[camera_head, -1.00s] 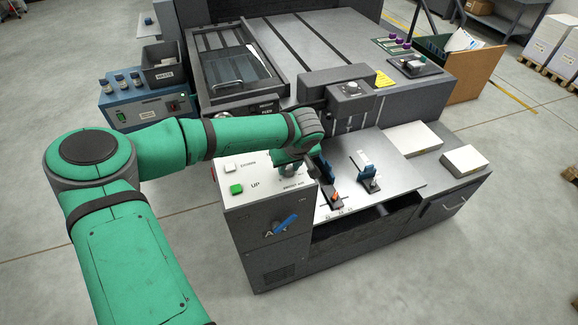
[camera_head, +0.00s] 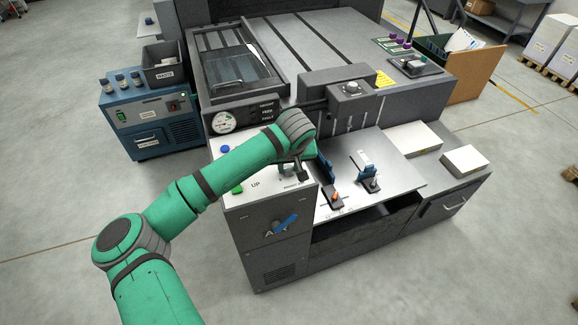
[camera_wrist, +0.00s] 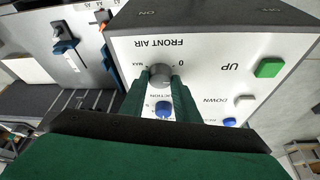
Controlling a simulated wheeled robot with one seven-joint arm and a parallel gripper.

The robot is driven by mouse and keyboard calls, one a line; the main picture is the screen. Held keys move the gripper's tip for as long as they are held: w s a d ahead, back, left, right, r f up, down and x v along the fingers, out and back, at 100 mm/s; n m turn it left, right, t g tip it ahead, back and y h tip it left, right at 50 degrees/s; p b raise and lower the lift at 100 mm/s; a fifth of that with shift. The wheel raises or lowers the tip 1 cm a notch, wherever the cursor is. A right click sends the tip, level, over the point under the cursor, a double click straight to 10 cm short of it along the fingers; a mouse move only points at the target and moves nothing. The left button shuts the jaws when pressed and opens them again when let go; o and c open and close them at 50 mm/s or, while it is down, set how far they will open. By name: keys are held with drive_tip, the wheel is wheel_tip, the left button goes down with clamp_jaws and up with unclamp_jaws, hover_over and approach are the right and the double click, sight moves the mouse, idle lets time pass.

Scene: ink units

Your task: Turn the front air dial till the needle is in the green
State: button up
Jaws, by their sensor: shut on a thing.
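The front air dial (camera_wrist: 160,74) is a grey round knob in the wrist view. It sits on a white panel under upside-down "FRONT AIR" print, with "0" and "MAX" marks beside it. My gripper (camera_wrist: 160,80) has its green fingers on either side of the dial and is shut on it. In the head view my gripper (camera_head: 300,170) is over the panel top and my arm hides the dial. The round gauge (camera_head: 223,122) has a white face and stands uncovered behind my forearm. Its needle and any green band are too small to read surely.
Blue levers (camera_head: 325,168) stand just right of my gripper. Open floor lies at left.

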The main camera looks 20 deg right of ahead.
drive_tip(key=shift+a+m+h, duration=0.1)
drive_tip(key=shift+m+h, duration=0.4)
drive_tip(key=shift+m, duration=0.8)
drive_tip(key=shift+w+m+h, duration=0.1)
drive_tip(key=shift+m+h, duration=0.2)
drive_tip(key=shift+m, duration=0.6)
drive_tip(key=m+g, duration=0.1)
drive_tip(key=m, duration=0.1)
drive_tip(key=m+g+h, duration=0.1)
drive_tip(key=m, duration=0.2)
drive_tip(key=shift+w+a+h, duration=0.15)
drive_tip(key=shift+a+h, duration=0.05)
drive_tip(key=shift+h, duration=0.1)
drive_tip(key=m+g, duration=0.1)
drive_tip(key=m, duration=0.2)
drive_tip(key=m+g, duration=0.1)
drive_tip(key=m, duration=0.1)
drive_tip(key=shift+w+m+h, duration=0.2)
drive_tip(key=shift+m+h, duration=0.1)
drive_tip(key=shift+m, duration=0.1)
drive_tip(key=shift+w+m+g, duration=0.1)
drive_tip(key=shift+m+g, duration=0.7)
drive_tip(key=shift+m, duration=1.2)
drive_tip(key=o, duration=1)
drive_tip(key=shift+o, duration=0.2)
